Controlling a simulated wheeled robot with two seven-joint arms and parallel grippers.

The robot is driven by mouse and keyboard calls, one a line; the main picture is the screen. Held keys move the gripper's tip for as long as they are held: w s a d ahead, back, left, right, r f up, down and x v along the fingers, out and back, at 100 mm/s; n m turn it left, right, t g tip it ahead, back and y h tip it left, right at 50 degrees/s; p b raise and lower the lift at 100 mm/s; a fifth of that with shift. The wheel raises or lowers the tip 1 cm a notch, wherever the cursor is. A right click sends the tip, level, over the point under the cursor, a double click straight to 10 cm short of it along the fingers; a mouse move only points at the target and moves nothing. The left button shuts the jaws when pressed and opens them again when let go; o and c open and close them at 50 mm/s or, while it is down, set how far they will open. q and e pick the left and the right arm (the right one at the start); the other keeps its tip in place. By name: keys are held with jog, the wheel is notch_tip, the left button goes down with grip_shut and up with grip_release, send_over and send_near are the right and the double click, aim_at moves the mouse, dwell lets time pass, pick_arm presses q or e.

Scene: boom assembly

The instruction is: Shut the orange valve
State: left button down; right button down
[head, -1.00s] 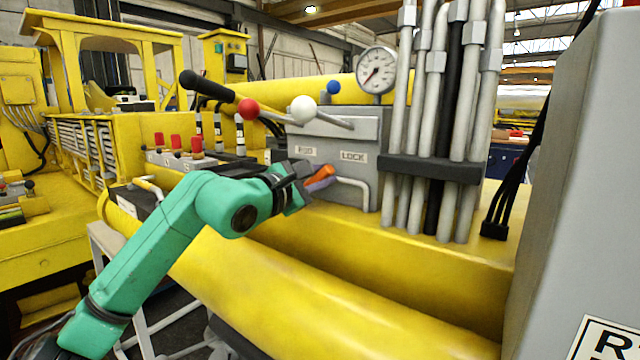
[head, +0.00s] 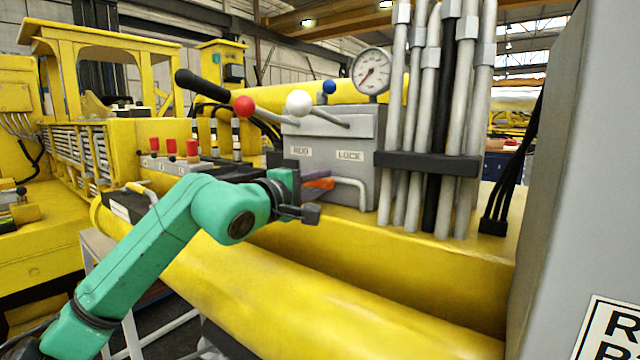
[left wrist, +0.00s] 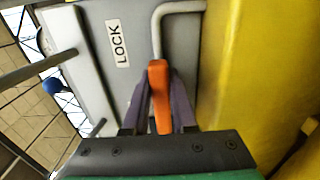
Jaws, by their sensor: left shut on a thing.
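The orange valve handle (left wrist: 159,95) is between the two purple fingers of my left gripper (left wrist: 160,105) in the left wrist view, at the end of a bent grey pipe (left wrist: 174,8). In the head view the orange handle (head: 321,183) shows only in part, in front of the grey panel below the ROD and LOCK labels. My left gripper (head: 312,190) is shut on it there, partly hidden by its own wrist. My right gripper is not in view.
The grey control box (head: 325,135) carries levers with red (head: 244,106), white (head: 299,102) and blue (head: 329,87) knobs above the gripper. A gauge (head: 371,71) and vertical pipes (head: 437,120) stand to the right. A yellow boom (head: 300,290) runs below my arm.

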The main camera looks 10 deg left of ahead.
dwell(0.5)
pick_arm(q)
jog(key=c, duration=0.7)
grip_release()
jog(key=shift+s+a+f+b, duration=0.15)
jog(key=shift+s+b, duration=0.15)
jog(key=shift+s, duration=0.05)
jog(key=b+v, duration=0.5)
jog(key=v, duration=0.8)
jog(key=shift+s+b, duration=0.35)
jog(key=shift+s, duration=0.1)
